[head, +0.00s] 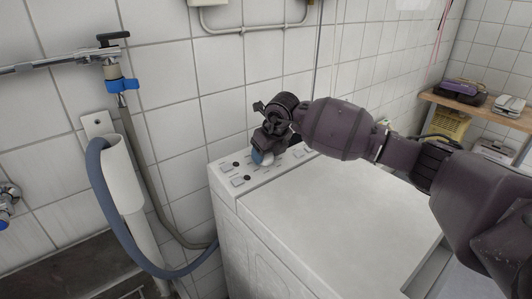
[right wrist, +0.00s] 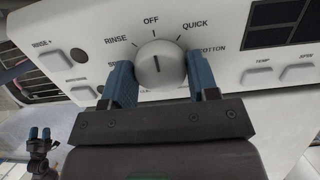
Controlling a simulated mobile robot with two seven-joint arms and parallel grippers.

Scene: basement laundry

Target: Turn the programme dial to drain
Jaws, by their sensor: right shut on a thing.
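The programme dial (right wrist: 160,66) is a round white knob on the washing machine's panel, with a dark pointer line directed up toward OFF. RINSE is printed to its left, QUICK and COTTON to its right. Other labels, including any drain mark, are hidden or cut off by my fingers. My right gripper (right wrist: 160,84) is shut on the dial, one blue finger on each side. In the head view, my right gripper (head: 262,156) reaches the panel, mostly hiding the dial.
The washing machine (head: 320,215) stands against the tiled wall, its white top clear. Panel buttons (right wrist: 50,58) lie left of the dial, with more at right. A grey-blue hose (head: 108,215) and tap (head: 120,84) are at left. A wooden shelf (head: 470,106) is at right.

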